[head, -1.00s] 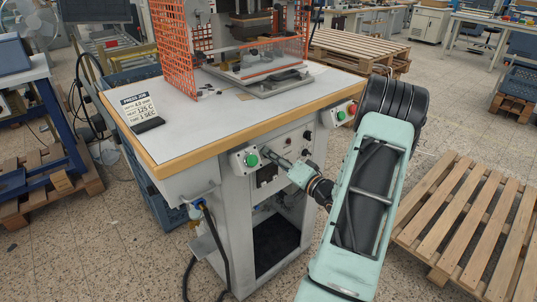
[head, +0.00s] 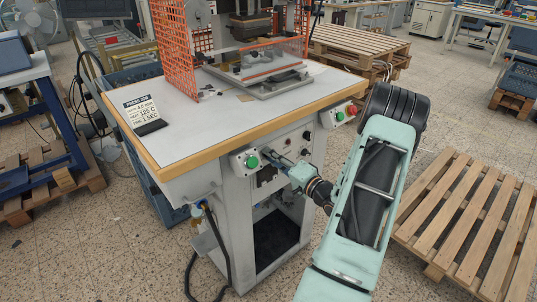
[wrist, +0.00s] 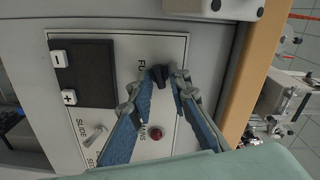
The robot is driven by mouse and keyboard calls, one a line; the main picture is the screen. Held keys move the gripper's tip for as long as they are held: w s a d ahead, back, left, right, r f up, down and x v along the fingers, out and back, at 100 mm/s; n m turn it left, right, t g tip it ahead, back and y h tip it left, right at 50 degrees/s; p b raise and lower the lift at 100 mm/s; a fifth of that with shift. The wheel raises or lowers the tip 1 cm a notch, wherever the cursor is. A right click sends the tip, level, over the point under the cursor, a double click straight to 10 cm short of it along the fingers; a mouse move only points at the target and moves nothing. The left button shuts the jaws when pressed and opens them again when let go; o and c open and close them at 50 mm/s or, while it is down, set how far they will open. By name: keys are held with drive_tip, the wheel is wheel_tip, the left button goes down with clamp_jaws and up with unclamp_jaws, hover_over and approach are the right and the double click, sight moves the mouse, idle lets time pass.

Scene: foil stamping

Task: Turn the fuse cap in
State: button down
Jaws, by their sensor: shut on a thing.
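The fuse cap (wrist: 158,74) is a small black knob on the white control panel (wrist: 120,45), beside the partly covered lettering "FU". In the wrist view my gripper (wrist: 163,78) has its two blue-padded fingers on either side of the cap, shut on it near the tips. The cap stands at the panel face; its turn position cannot be read. In the head view my gripper (head: 274,158) reaches the front of the press bench from the right, and its fingers hide the cap there.
The panel also carries a dark display (wrist: 85,72) with minus and plus buttons, a toggle switch (wrist: 95,137) and a red lamp (wrist: 156,133). A green button box (head: 244,161) sits just left of my gripper. The wooden bench edge (head: 250,127) overhangs above. A pallet (head: 465,215) lies right.

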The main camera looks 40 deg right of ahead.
idle(0.3)
drive_tip(key=shift+r+m+p, duration=0.1)
drive_tip(key=shift+m+p, duration=0.95)
drive_tip(key=shift+m, duration=0.15)
drive_tip(key=c, duration=2)
unclamp_jaws()
drive_tip(key=shift+o, duration=0.2)
drive_tip(key=s+p, duration=0.1)
drive_tip(key=s, duration=0.9)
drive_tip(key=shift+d, duration=0.4)
drive_tip(key=shift+w, duration=0.1)
